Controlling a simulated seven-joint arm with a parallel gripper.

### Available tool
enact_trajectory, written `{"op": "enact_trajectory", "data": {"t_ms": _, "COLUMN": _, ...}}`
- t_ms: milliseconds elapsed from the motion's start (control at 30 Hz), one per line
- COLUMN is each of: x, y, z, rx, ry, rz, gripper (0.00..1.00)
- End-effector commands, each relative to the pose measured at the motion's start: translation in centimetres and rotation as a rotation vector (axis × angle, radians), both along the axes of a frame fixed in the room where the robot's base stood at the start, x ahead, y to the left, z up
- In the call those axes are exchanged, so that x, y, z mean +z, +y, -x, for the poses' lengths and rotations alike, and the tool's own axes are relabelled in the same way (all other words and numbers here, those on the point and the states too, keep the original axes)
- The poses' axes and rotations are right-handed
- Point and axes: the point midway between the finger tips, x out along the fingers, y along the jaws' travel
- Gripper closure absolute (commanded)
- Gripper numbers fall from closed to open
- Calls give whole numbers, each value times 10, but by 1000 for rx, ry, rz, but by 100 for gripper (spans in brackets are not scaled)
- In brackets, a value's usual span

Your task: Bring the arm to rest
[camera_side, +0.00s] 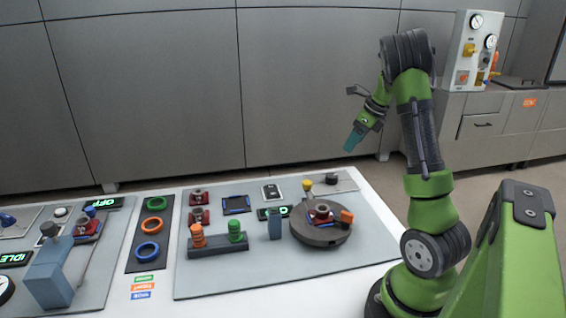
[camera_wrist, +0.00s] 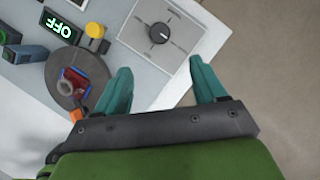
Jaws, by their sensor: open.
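My green arm stands at the right in the side view. My gripper (camera_side: 354,140), with teal fingers, is raised well above the table's far right corner and points down to the left. In the wrist view my gripper (camera_wrist: 160,80) shows its two teal fingers spread wide apart. Nothing is between them. Below are the table edge, a panel with a black knob (camera_wrist: 159,33) and the grey floor. The fingers touch nothing.
A dark round turntable (camera_side: 320,234) with a red and blue part and an orange block stands on the table (camera_side: 370,205). A rack (camera_side: 218,246) holds orange and green pegs. A dark board (camera_side: 150,262) carries coloured rings. The air around my gripper is clear.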

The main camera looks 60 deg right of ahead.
Motion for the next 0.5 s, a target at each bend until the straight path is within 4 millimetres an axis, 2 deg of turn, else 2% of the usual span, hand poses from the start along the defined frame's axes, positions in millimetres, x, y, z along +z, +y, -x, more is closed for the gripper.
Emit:
{"op": "enact_trajectory", "data": {"t_ms": 167, "x": 13, "y": 0, "z": 5, "rx": 0, "ry": 0, "rz": -1, "gripper": 29}}
{"op": "enact_trajectory", "data": {"t_ms": 500, "x": 14, "y": 0, "z": 6, "rx": 2, "ry": 1, "rz": 1, "gripper": 29}}
